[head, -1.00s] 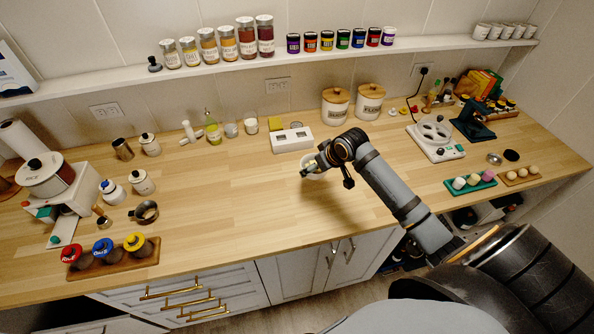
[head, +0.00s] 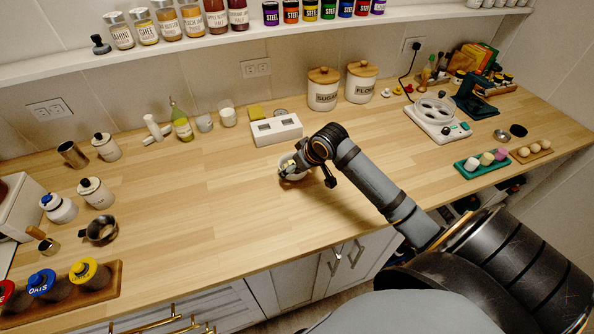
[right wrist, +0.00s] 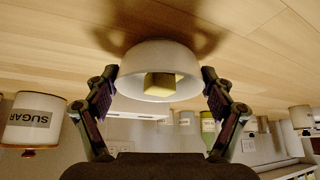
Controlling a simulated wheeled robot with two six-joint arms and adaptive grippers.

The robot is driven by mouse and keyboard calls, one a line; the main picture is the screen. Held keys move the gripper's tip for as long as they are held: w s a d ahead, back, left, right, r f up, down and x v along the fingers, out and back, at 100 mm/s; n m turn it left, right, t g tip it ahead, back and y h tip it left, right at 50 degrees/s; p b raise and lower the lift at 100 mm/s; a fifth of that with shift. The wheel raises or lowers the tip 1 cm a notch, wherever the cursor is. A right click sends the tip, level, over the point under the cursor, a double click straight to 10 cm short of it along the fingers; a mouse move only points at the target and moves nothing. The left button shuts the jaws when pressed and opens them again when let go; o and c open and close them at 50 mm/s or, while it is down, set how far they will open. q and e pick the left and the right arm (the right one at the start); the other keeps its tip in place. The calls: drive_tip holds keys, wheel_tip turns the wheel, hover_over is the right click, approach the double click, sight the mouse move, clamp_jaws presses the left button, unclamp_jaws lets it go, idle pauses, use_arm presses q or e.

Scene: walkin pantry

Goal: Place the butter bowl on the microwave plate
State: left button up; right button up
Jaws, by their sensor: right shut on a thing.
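The butter bowl (right wrist: 160,65) is small and white, with a yellow block of butter (right wrist: 160,84) in it. My right gripper (right wrist: 160,88) is shut on the bowl, with one finger on each side of its rim. In the head view the bowl (head: 292,174) is partly hidden by my right gripper (head: 290,165), over the middle of the wooden counter. Its shadow shows on the wood; I cannot tell how large any gap below it is. I cannot pick out a microwave plate in these views. My left gripper is not in view.
A white slotted box (head: 276,130) stands behind the bowl, with the sugar (head: 323,95) and flour (head: 359,88) jars to its right. A white appliance with a round top (head: 437,118) stands farther right. The counter (head: 210,205) left of the bowl is clear.

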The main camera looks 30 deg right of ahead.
drive_tip(key=shift+s+r, duration=0.1)
drive_tip(key=shift+s, duration=0.05)
drive_tip(key=shift+s+r, duration=0.1)
drive_tip(key=shift+s, duration=0.05)
drive_tip(key=shift+a+f, duration=0.15)
drive_tip(key=shift+f, duration=0.05)
drive_tip(key=o, duration=1.3)
drive_tip(key=shift+o, duration=0.2)
drive_tip(key=shift+r, duration=0.3)
use_arm(q)
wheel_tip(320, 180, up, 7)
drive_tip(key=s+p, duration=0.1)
drive_tip(key=p, duration=0.5)
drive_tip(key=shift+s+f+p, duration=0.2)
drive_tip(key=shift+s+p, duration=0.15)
use_arm(e)
drive_tip(key=v, duration=1.2)
